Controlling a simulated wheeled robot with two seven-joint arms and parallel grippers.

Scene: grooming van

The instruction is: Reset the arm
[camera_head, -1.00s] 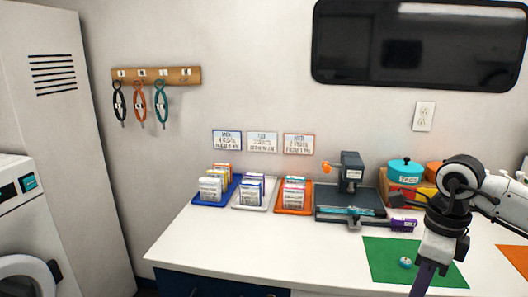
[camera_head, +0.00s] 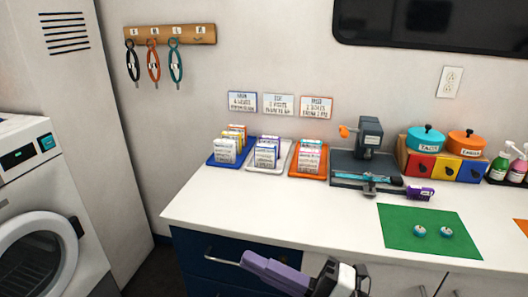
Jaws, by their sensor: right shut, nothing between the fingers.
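My right gripper (camera_head: 247,259) has purple fingers and shows at the bottom centre of the head view. It is shut and empty. It points left, in front of the dark blue drawer front (camera_head: 222,254) and below the counter's front edge in the picture. The wrist and the rest of my right arm run out of the bottom of the frame. My left gripper is not in view.
The white counter (camera_head: 275,205) is clear along its front left. It holds a green mat (camera_head: 405,237) with two small teal discs, a blue tray (camera_head: 216,161), a white tray, an orange tray and a dark press (camera_head: 368,140). A metal drawer handle (camera_head: 217,258) sticks out near the gripper.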

